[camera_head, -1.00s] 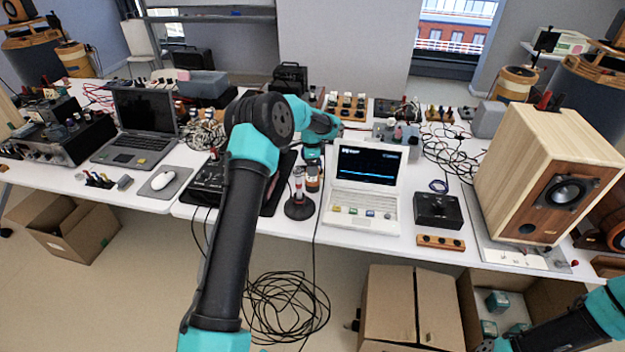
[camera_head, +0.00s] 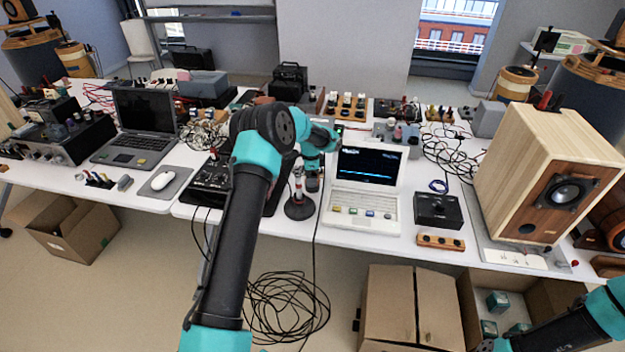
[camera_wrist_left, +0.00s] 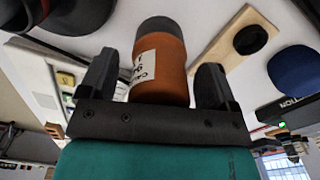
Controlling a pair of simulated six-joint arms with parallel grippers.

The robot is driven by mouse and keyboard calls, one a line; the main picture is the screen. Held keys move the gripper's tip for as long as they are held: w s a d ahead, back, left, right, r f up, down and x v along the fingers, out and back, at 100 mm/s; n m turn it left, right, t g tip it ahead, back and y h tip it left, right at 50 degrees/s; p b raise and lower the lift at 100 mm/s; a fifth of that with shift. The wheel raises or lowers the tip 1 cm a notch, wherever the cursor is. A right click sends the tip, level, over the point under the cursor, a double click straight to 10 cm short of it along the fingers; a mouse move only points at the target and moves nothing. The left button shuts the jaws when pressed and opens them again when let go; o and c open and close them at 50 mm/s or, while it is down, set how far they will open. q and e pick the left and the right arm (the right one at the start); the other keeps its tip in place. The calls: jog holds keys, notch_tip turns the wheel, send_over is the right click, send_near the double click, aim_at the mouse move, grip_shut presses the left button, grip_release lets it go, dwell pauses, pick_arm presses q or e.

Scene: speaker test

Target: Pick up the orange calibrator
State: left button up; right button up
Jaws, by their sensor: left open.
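The orange calibrator (camera_wrist_left: 160,68) is a cylinder with a dark grey top and a white printed label. In the left wrist view it stands between the two dark fingers of my left gripper (camera_wrist_left: 156,82), with a gap on each side. The fingers are open and not closed on it. In the head view my left gripper (camera_head: 313,172) is over the table, just left of the white laptop, and largely covers the calibrator. My right arm shows at the bottom right corner of the head view, but its gripper is out of frame.
A large wooden speaker (camera_head: 548,180) stands at the right.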

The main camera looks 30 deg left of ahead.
pick_arm(q)
jog(key=shift+c, duration=0.3)
jog(key=c, duration=1.1)
jog(key=shift+r, duration=0.15)
notch_tip(320, 180, up, 10)
jog(key=shift+f, duration=0.1)
dwell(0.3)
